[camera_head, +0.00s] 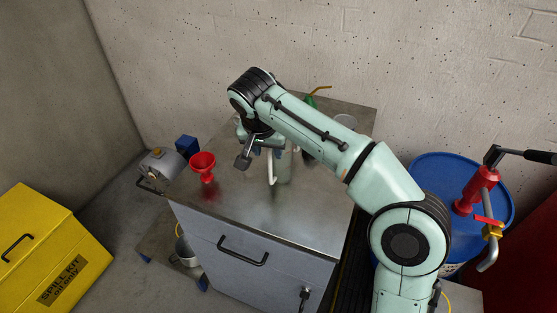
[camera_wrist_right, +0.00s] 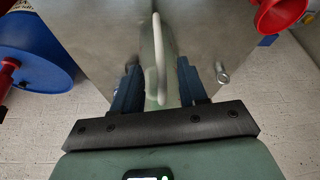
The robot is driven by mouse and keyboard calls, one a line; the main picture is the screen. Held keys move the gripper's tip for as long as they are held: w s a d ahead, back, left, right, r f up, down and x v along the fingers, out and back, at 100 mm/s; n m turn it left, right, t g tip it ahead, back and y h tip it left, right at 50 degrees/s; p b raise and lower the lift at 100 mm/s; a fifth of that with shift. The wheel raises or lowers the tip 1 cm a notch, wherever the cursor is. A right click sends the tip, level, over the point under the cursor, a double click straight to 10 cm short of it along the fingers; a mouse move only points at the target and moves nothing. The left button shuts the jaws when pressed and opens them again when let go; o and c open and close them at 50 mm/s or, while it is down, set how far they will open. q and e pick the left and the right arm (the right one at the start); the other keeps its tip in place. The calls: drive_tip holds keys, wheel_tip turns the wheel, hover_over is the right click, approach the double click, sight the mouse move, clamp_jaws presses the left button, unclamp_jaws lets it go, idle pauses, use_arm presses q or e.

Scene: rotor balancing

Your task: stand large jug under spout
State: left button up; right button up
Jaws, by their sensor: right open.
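A pale, translucent jug (camera_head: 285,168) with a light handle stands on the steel-topped cabinet, partly hidden by my right gripper. My right gripper (camera_head: 272,151) is above it, fingers pointing down. In the right wrist view, its two blue fingers are apart (camera_wrist_right: 160,88), with the jug's handle (camera_wrist_right: 160,55) showing between them; I cannot tell whether they touch it. The spout (camera_head: 488,258) is on the red hand pump (camera_head: 478,190) on the blue drum (camera_head: 430,170) at the right. My left gripper is out of view.
A red funnel (camera_head: 203,163) stands near the cabinet's left edge. A green can with a yellow spout (camera_head: 319,90) is at the back, partly behind my arm. A yellow spill kit box (camera_head: 48,240) is on the floor at left. The cabinet top's front (camera_head: 265,222) is clear.

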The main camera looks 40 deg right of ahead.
sight(269, 156)
drive_tip(key=b+x, duration=0.1)
drive_tip(key=x, duration=0.4)
drive_tip(key=shift+f+b, duration=0.3)
drive_tip(key=shift+f, duration=0.05)
clamp_jaws()
